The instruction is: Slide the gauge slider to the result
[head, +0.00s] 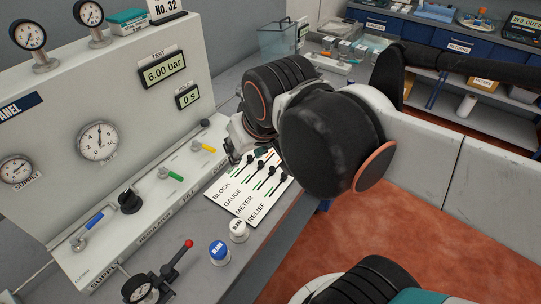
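A white slider board (235,214) lies on the bench ledge, with rows lettered BLOCK, GAUGE, METER and RELIEF. Each row has a green-marked slot and a small black knob. The gauge slider (261,165) appears to be the second knob from the left, near the far end of its row. My gripper (235,152) is at the board's far left edge, close to the BLOCK knob. My arm covers part of the board's far side. The fingers are small and dark, and their opening is unclear. I cannot tell whether they touch a knob.
The panel display (163,71) reads 6.00 bar, and a timer (187,96) reads 0 s. Colored valve handles, a blue button (219,252), a white button (238,230) and a red-knobbed lever (175,262) stand near the board. A clear box (277,40) is behind.

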